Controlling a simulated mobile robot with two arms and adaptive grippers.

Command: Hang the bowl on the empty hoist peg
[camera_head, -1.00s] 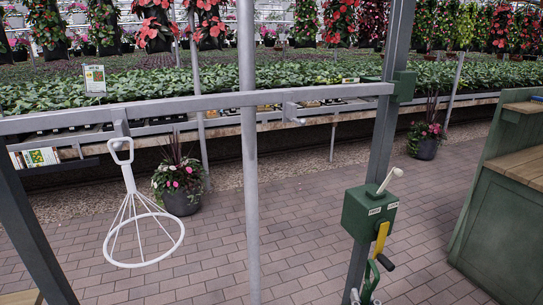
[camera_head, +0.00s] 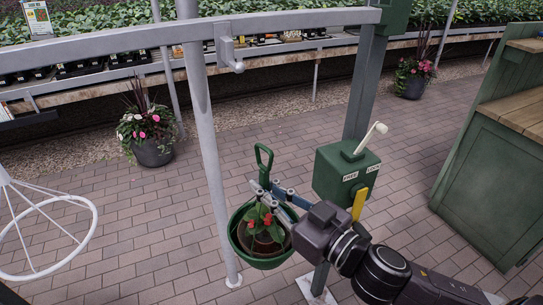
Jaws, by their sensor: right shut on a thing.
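The green bowl (camera_head: 240,247) holds a plant with red blooms and hangs below a green looped handle (camera_head: 263,160). My right gripper (camera_head: 267,193) is shut on the bowl's stem, under the loop and above the plant. The bowl is held in the air in front of the grey post and paving. The empty peg (camera_head: 233,64) sticks out from the hoist's grey crossbar (camera_head: 290,20), above and left of the loop. The loop is apart from the peg. My left gripper is not in view.
A white wire hanger (camera_head: 92,225) is partly cut off at the left. A green winch box (camera_head: 345,175) with a white lever stands on the post right of the bowl. A grey pole (camera_head: 208,130) stands just left. A green wooden counter (camera_head: 490,180) is at right.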

